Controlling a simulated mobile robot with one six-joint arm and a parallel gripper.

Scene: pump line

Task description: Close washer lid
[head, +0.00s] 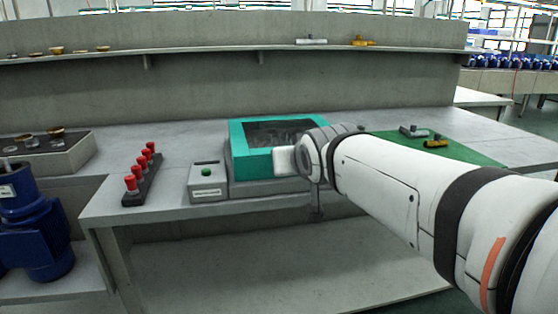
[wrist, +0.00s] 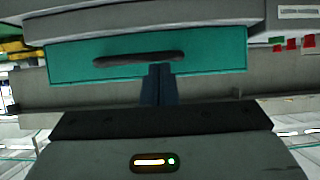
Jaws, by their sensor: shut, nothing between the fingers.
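The washer is a grey box (head: 236,189) with a teal lid (head: 250,164) that has a dark window (head: 285,132). The lid lies low over the grey base; I cannot tell whether a small gap remains. In the wrist view, which looks upside down, the teal lid front (wrist: 215,65) shows a dark handle (wrist: 138,60). My gripper (wrist: 160,68) is shut and empty, its fingertips close by the handle; contact is unclear. In the head view my wrist hides the fingers and the lid's right front.
A grey control box with a green button (head: 206,172) sits left of the washer. A rack of red-topped parts (head: 143,175) stands further left. A green mat (head: 470,150) with small fittings (head: 435,142) lies on the right. A shelf (head: 210,59) runs behind.

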